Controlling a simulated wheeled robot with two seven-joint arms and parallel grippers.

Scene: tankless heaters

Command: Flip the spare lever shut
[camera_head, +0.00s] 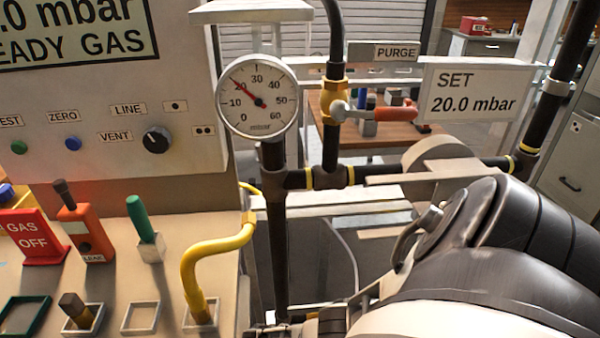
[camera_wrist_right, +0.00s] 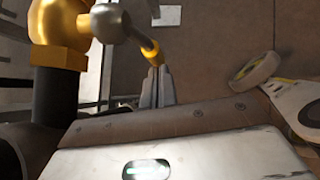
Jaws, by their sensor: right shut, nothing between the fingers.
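In the right wrist view a brass valve body (camera_wrist_right: 58,35) sits on a black pipe (camera_wrist_right: 55,98) at the upper left. A grey rounded hub (camera_wrist_right: 110,24) sticks out of it, and a short lever with a yellow end (camera_wrist_right: 150,48) slants down and right from the hub, across the line of the pipe. I see no label on this valve. My right gripper (camera_wrist_right: 156,72) is shut and empty, its tips right at the yellow end; I cannot tell if they touch. In the head view this lever and the right fingertips do not show. My left gripper is in neither view.
In the head view a brass valve (camera_head: 333,103) with a red-orange handle (camera_head: 395,113) stands under a PURGE label (camera_head: 397,52). A round gauge (camera_head: 258,97) and a control panel (camera_head: 110,110) are on the left. A yellow hose (camera_head: 205,255) and black pipes stand near my right arm.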

